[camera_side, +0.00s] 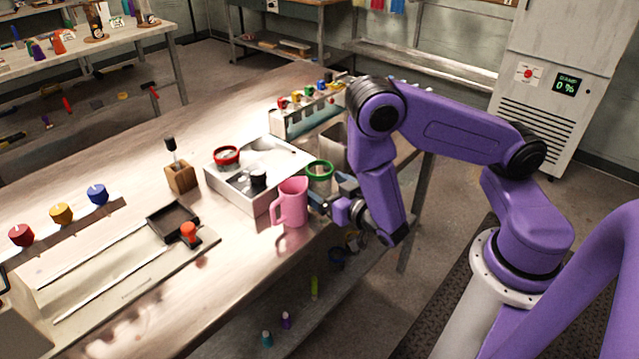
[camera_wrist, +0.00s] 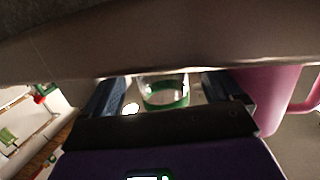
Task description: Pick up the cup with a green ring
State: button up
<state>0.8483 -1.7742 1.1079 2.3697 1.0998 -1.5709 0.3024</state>
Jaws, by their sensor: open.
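The cup with a green ring (camera_side: 319,183) stands at the right end of the white tray in the side view, partly hidden behind the pink jug and my gripper. Its ring circles the rim. My gripper (camera_side: 331,196) is low beside it, with its fingers pointing left towards it. In the wrist view the green-ringed cup (camera_wrist: 164,91) shows in the gap between the two fingers of my gripper (camera_wrist: 166,90). The jaws are open. I cannot tell whether either finger touches the cup.
The pink jug (camera_side: 293,207) stands very close to my gripper, and also shows at right in the wrist view (camera_wrist: 268,97). The white tray (camera_side: 240,194) holds a red-ringed cup (camera_side: 227,158) and a dark item. A rack with coloured knobs (camera_side: 300,122) stands behind.

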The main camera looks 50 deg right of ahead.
jog(key=shift+x, duration=1.5)
jog(key=c, duration=1.1)
jog(key=shift+r, duration=0.2)
